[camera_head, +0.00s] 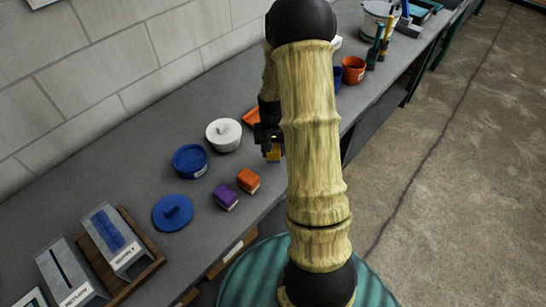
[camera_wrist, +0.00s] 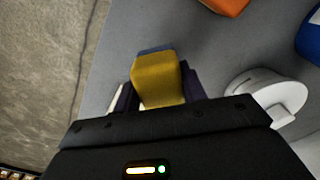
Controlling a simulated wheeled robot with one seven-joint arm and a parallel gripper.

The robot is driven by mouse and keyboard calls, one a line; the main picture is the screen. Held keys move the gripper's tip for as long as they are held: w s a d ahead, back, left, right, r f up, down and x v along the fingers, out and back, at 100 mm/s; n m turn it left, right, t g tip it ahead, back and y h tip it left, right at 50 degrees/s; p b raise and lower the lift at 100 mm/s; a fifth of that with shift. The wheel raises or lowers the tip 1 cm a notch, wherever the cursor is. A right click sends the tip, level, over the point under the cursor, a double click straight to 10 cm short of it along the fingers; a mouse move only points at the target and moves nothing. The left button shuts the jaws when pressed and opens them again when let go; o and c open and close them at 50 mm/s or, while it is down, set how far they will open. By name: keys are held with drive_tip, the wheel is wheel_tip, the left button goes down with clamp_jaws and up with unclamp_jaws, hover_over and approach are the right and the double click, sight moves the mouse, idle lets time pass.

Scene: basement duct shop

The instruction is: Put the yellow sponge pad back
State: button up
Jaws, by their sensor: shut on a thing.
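The yellow sponge pad (camera_wrist: 157,80) is a small block between the fingers of my gripper (camera_wrist: 155,92) in the wrist view. My gripper is shut on it. In the head view my gripper (camera_head: 270,146) is over the grey bench, beside my arm, with the yellow pad (camera_head: 273,154) showing at its tips. An orange pad (camera_head: 248,180) and a purple pad (camera_head: 225,197) sit on the bench nearby. I cannot tell whether the yellow pad touches the bench.
An orange tray (camera_head: 251,117) is partly hidden behind my gripper. Labelled boxes (camera_head: 66,271) stand at the lower left. My arm hides part of the bench.

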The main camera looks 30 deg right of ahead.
sight(273, 158)
drive_tip(key=shift+f+p, duration=0.4)
drive_tip(key=shift+f, duration=1.65)
drive_tip(key=shift+f, duration=0.15)
drive_tip(key=o, duration=1)
wheel_tip(273, 158, up, 12)
drive_tip(key=shift+r+b, duration=0.15)
drive_tip(key=shift+b, duration=0.9)
